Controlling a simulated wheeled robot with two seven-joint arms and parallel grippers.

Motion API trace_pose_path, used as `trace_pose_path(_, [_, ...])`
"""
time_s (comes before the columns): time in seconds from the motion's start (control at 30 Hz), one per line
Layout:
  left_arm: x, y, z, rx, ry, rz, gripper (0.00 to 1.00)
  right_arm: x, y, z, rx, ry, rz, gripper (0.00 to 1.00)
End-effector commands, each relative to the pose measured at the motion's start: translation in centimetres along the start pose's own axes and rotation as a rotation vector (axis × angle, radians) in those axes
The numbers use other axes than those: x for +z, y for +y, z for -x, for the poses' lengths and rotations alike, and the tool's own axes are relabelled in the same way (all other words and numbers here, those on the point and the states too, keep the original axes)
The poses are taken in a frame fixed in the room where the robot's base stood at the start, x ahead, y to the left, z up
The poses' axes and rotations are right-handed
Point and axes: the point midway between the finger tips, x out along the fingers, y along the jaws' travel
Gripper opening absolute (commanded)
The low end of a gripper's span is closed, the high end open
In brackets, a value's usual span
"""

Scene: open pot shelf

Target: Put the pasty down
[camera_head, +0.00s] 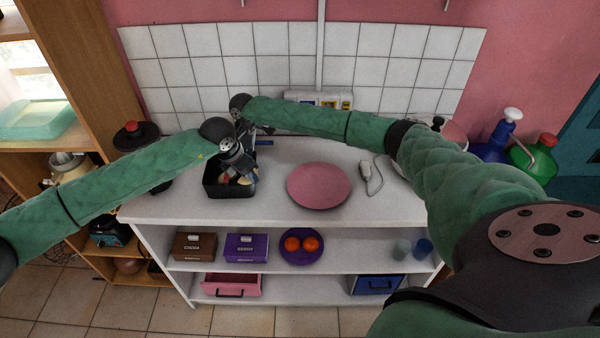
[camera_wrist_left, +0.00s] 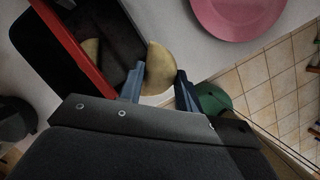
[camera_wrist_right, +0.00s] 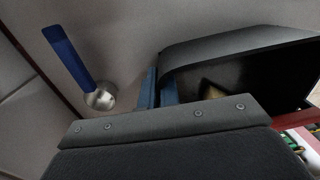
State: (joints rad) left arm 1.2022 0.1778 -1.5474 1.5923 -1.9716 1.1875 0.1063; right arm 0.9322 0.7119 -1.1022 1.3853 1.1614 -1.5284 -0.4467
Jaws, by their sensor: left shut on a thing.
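The pasty (camera_wrist_left: 157,70) is a pale tan half-moon between the fingers of my left gripper (camera_wrist_left: 160,88) in the left wrist view. It is beside the wall of a black container (camera_wrist_left: 126,22). Another tan half-moon piece (camera_wrist_left: 92,48) lies inside the container. In the head view my left gripper (camera_head: 243,174) is over the right part of the black container (camera_head: 228,191), and the arm partly hides the contents. My right gripper (camera_wrist_right: 158,90) has its fingers close together beside the container's wall in the right wrist view, with nothing seen between them.
A pink plate (camera_head: 318,186) lies on the white counter right of the container, with clear surface between. A blue-handled tool (camera_wrist_right: 68,55) lies near my right gripper. Boxes and a purple plate (camera_head: 302,258) stand on the shelf below.

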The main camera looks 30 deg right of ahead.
Motion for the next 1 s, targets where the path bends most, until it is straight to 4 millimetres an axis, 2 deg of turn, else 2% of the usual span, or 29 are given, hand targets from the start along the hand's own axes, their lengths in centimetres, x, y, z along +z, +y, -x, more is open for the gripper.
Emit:
trace_pose_path(0.4, [-4.1, -7.0, -3.4, 0.138, 0.001, 0.376, 0.12, 0.0, 0.0, 0.0, 0.0, 0.0, 0.0, 0.0])
trace_pose_path(0.7, [-6.2, -11.5, -4.5, 0.221, 0.001, 0.605, 0.12, 0.0, 0.0, 0.1, 0.0, 0.0, 0.0, 0.0])
trace_pose_path(0.87, [-6.7, -12.6, -4.7, 0.242, 0.001, 0.664, 0.12, 0.0, 0.0, 0.1, 0.0, 0.0, 0.0, 0.0])
trace_pose_path(1.0, [-6.1, -12.1, -5.0, 0.25, 0.001, 0.682, 0.12, 0.0, 0.0, 0.1, 0.0, 0.001, 0.0, 0.0])
